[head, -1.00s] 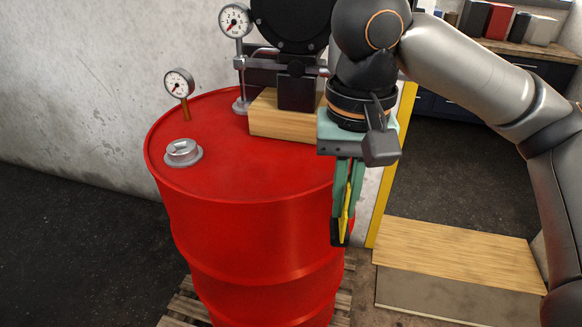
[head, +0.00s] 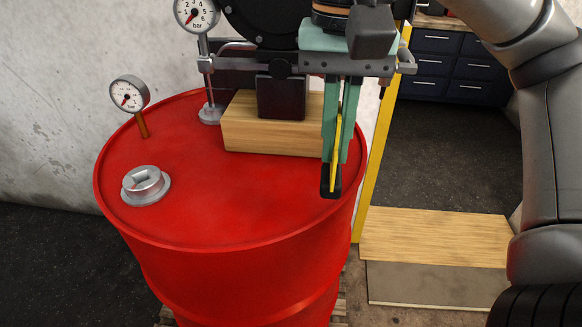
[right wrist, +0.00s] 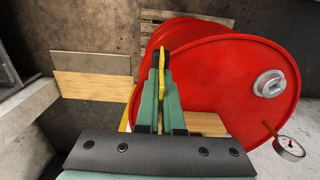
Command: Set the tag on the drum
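The red drum (head: 230,205) stands upright, and its top fills the middle of the head view; it also shows in the right wrist view (right wrist: 230,85). My right gripper (head: 332,182) points down at the drum's right rim, with its green fingers closed on a thin yellow tag (head: 337,145). The tag stands on edge between the fingers, which hide part of it, and it also shows in the right wrist view (right wrist: 162,60). I cannot tell whether the fingertips touch the drum. My left gripper is not in view.
A wooden block (head: 265,128) lies on the drum's back, below dark equipment with a gauge (head: 197,10). A smaller gauge (head: 130,94) and a metal cap (head: 146,184) are at the left. The front of the drum top is clear. A wooden board (head: 435,236) lies right.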

